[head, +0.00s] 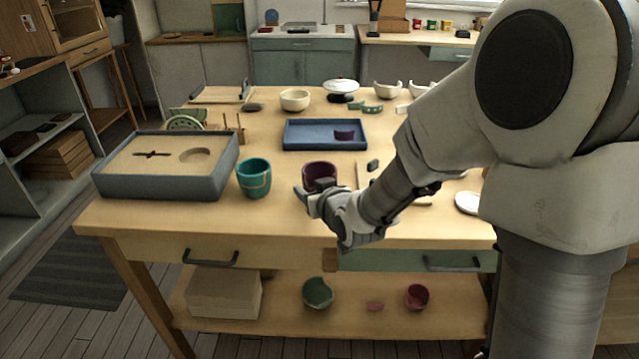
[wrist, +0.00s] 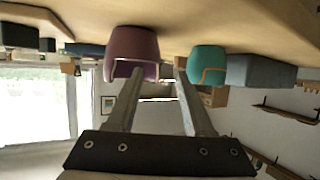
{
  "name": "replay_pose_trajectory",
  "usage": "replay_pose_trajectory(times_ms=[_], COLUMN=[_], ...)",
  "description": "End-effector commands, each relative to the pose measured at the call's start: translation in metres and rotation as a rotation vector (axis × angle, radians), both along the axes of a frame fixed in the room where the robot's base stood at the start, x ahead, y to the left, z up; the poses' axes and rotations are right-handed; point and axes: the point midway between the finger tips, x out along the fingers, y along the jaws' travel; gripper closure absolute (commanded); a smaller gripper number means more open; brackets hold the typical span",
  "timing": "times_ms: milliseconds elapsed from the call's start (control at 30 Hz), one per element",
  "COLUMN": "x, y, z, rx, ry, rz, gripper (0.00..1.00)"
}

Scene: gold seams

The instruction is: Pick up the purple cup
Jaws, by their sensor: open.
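The purple cup (head: 320,169) stands on the wooden workbench in the head view, its lower part hidden behind my gripper (head: 312,193). In the wrist view, which is upside down, the purple cup (wrist: 133,44) is just ahead of my fingers (wrist: 155,72). My gripper is open and empty. The left finger in that view overlaps the cup's rim, and the right finger is off to the side, so the cup is not centred between them. I cannot tell whether a finger touches it.
A teal cup (head: 254,178) with a gold seam stands left of the purple cup, beside a grey sandbox (head: 165,188). A blue tray (head: 300,145) holding a purple piece lies behind. A small dark block (head: 373,165) and a white plate (head: 468,203) are to the right.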

Motion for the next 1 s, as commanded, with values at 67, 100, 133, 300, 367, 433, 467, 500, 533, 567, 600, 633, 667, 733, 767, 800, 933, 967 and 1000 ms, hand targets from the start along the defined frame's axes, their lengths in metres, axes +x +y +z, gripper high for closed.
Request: replay_pose_trajectory(times_ms=[67,100,133,300,367,433,467,500,533,567,600,633,667,733,767,800,933,967,1000], x=[0.011,0.017,0.021,0.038,0.041,0.041,0.041,0.041,0.041,0.041,0.041,0.041,0.041,0.041,0.041,0.041,0.041,0.041,0.041], y=[0.001,0.002,0.003,0.009,0.01,0.01,0.01,0.01,0.01,0.01,0.01,0.01,0.01,0.01,0.01,0.01,0.01,0.01,0.01], z=[-0.008,-0.01,-0.012,-0.018,-0.018,-0.018,-0.018,-0.018,-0.018,-0.018,-0.018,-0.018,-0.018,-0.018,-0.018,-0.018,-0.018,-0.018,-0.018], rx=[0.001,0.0,0.0,0.0,0.0,0.0,0.0,0.0,0.0,0.0,0.0,0.0,0.0,0.001,0.001,0.001,0.0,0.0,0.0], ry=[0.0,0.001,0.001,0.001,0.001,0.001,0.001,0.001,0.001,0.001,0.001,0.001,0.001,0.0,0.0,0.0,0.001,0.001,0.001], rz=[0.0,0.0,0.0,0.0,0.0,-0.001,-0.001,-0.001,-0.001,-0.001,-0.001,-0.001,-0.001,-0.001,-0.001,-0.001,0.0,0.0,0.0], gripper=[0.48,0.48,0.48,0.48,0.48,0.48,0.48,0.48,0.48,0.48,0.5,0.55,0.61,0.73,0.79,0.86,1.0,1.0,1.0])
